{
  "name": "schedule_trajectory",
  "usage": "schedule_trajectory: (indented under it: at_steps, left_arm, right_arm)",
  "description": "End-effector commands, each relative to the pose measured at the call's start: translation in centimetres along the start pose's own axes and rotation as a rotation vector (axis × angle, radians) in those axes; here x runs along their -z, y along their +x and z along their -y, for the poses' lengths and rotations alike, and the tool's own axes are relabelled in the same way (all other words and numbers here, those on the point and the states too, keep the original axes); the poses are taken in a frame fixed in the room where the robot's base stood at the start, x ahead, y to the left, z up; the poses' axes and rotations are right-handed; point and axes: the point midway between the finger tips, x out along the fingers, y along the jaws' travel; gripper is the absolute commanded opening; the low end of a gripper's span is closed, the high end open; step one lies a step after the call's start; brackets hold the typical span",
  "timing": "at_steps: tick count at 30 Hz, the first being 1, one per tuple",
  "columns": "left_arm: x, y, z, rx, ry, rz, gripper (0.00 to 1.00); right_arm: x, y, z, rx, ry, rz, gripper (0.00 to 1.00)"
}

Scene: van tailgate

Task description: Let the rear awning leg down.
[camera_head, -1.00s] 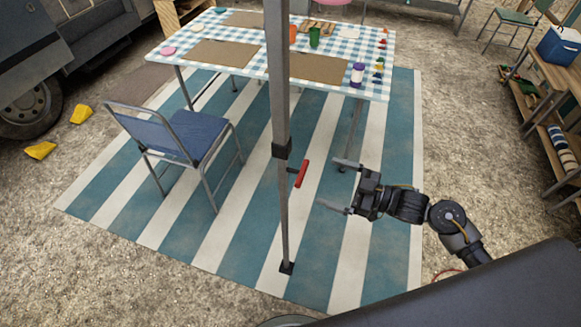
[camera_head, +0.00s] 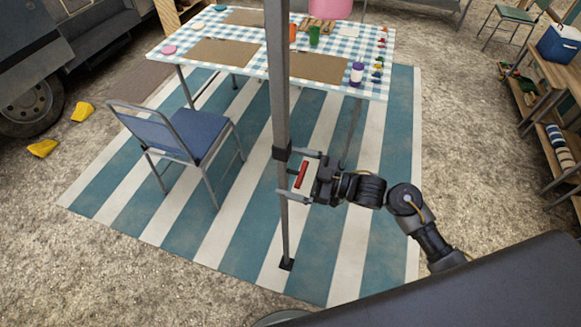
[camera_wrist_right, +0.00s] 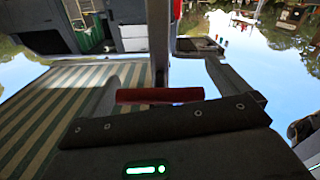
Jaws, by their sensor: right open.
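The awning leg (camera_head: 279,95) is a grey metal post standing upright on the striped mat, with a dark collar partway up and a dark foot at the bottom. A red handle (camera_head: 302,174) sticks out from the leg just below the collar. My right gripper (camera_head: 296,175) is open, with one finger above and one below the red handle. My left gripper is not in view.
A table with a blue checked cloth (camera_head: 345,50) stands behind the leg. A blue folding chair (camera_head: 190,135) is to its left. A wooden shelf (camera_head: 545,90) stands at the far right. The striped mat (camera_head: 240,245) around the leg's foot is clear.

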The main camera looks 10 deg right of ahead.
Motion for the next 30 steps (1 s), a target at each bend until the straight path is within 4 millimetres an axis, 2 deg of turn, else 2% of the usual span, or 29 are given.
schedule_trajectory:
  at_steps: [4,12,25,28,30]
  left_arm:
    - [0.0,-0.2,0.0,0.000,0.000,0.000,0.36]
    - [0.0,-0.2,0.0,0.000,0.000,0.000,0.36]
    - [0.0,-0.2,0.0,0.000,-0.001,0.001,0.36]
    - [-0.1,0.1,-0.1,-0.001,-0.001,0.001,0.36]
    - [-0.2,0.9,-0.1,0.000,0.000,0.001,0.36]
  right_arm:
    - [0.1,0.9,0.0,0.001,-0.001,-0.001,1.00]
    - [0.0,0.9,0.0,0.001,-0.001,0.000,1.00]
    - [0.0,0.9,0.0,0.000,-0.001,0.000,0.45]
    - [-0.4,0.9,0.1,0.001,0.000,0.001,0.44]
    - [-1.6,0.9,0.3,0.001,0.001,0.002,0.44]
